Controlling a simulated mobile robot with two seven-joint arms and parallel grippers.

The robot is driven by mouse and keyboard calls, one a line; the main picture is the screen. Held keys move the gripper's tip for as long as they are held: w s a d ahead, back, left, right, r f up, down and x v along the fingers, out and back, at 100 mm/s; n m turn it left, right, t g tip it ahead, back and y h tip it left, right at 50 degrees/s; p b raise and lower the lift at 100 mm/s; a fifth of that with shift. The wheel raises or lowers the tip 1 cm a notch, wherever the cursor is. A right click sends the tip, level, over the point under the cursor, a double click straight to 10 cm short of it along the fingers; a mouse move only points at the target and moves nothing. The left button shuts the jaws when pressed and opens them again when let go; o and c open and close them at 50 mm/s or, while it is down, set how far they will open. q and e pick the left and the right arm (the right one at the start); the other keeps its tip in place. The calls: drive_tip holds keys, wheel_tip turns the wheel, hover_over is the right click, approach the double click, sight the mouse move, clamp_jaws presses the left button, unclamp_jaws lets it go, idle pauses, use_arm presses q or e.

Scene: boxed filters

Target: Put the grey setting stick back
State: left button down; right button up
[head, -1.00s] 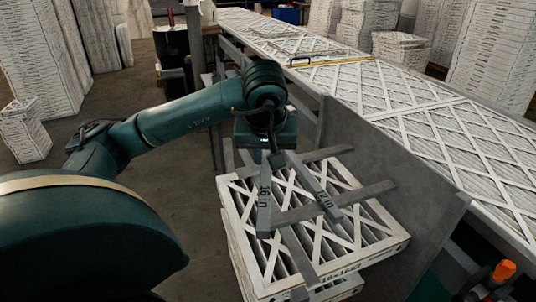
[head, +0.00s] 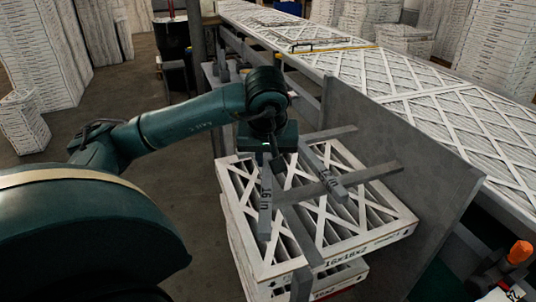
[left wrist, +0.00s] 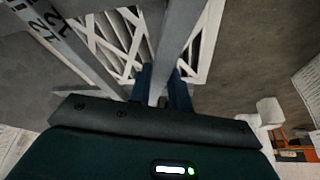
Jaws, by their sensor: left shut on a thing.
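My left gripper (head: 274,164) is over the back left of a boxed filter with a white lattice top (head: 352,222). In the left wrist view its two dark fingers (left wrist: 163,90) are shut on a grey stick (left wrist: 181,30). In the head view this looks like the grey stick marked "16 in" (head: 265,205), which slants over the filter. A second grey stick, marked "12" (head: 326,172), lies to its right; it also shows in the left wrist view (left wrist: 52,32). My right gripper is out of view.
Grey bars (head: 365,175) cross above the filter. A tall grey panel (head: 405,150) stands at its right. Beyond it runs a long table of lattice filters (head: 460,115). An orange-topped object (head: 519,252) is at lower right.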

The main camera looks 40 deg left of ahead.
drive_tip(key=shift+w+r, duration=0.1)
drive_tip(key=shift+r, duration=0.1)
use_arm(q)
drive_tip(key=shift+f+b, duration=0.6)
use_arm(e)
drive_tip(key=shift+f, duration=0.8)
use_arm(q)
drive_tip(key=c, duration=1.2)
unclamp_jaws()
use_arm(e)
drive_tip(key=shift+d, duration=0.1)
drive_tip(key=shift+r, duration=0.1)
use_arm(q)
drive_tip(key=shift+d+r, duration=0.1)
drive_tip(key=shift+r, duration=0.2)
drive_tip(key=p+v, duration=0.1)
drive_tip(key=v, duration=0.6)
drive_tip(key=shift+r+p, duration=0.4)
drive_tip(key=shift+r, duration=0.05)
drive_tip(key=p+v, duration=0.2)
drive_tip(key=v, duration=0.3)
drive_tip(key=shift+f, duration=0.1)
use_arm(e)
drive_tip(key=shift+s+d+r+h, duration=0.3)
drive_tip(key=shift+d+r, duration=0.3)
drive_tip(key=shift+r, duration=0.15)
